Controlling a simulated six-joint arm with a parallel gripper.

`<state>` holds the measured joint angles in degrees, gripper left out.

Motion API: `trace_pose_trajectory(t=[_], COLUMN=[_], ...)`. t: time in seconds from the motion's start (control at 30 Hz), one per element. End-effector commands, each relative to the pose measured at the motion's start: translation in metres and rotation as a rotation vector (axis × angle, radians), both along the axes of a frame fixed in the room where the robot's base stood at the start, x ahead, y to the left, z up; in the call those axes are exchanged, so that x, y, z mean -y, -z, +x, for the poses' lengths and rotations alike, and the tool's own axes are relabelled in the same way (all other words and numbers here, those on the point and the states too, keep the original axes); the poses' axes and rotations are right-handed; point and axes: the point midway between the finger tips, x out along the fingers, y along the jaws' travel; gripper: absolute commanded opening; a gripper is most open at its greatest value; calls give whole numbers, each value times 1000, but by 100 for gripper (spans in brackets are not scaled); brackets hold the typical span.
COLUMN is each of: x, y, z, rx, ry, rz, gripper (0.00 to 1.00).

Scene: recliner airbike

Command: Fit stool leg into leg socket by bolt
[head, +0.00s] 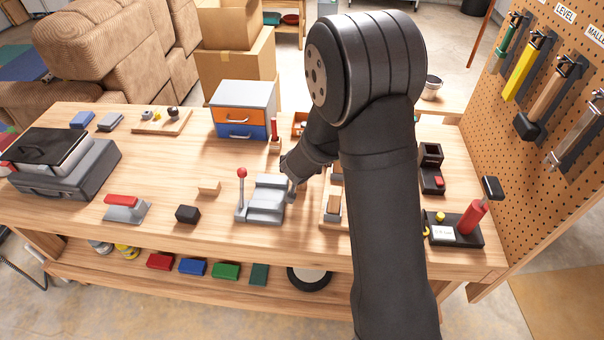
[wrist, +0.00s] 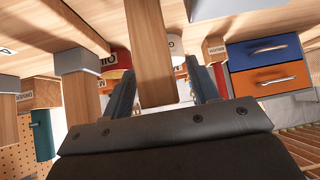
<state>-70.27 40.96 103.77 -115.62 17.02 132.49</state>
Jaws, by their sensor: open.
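In the wrist view, a long wooden bar (wrist: 150,45), which looks like the stool leg, runs down between my two open gripper fingers (wrist: 160,92). I cannot tell whether it touches either finger. A grey collar (wrist: 80,60), likely a leg socket, joins a wooden post (wrist: 82,98) to a board left of my gripper. A second grey collar (wrist: 8,85) sits at the left edge. In the head view, my gripper (head: 291,187) is small and dark beside the grey clamp-like fixture (head: 262,203). The bolt cannot be made out.
A wooden piece with a grey insert (head: 333,205) stands right of the fixture, partly behind my arm. The fixture's red-knobbed lever (head: 241,192) stands upright. A drawer box (head: 242,105) stands behind.

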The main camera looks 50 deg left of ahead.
Motion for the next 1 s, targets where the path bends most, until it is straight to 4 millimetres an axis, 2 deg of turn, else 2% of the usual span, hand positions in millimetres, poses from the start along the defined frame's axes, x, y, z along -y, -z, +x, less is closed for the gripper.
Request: trace_pose_trajectory(t=[0.33, 0.57, 0.6, 1.0], x=[-3, -3, -3, -3], y=[4, 4, 4, 0], z=[3, 2, 2, 3], rx=[-1, -1, -1, 0], ry=[1, 1, 1, 1], rz=[0, 0, 0, 1], gripper=[53, 7, 6, 6])
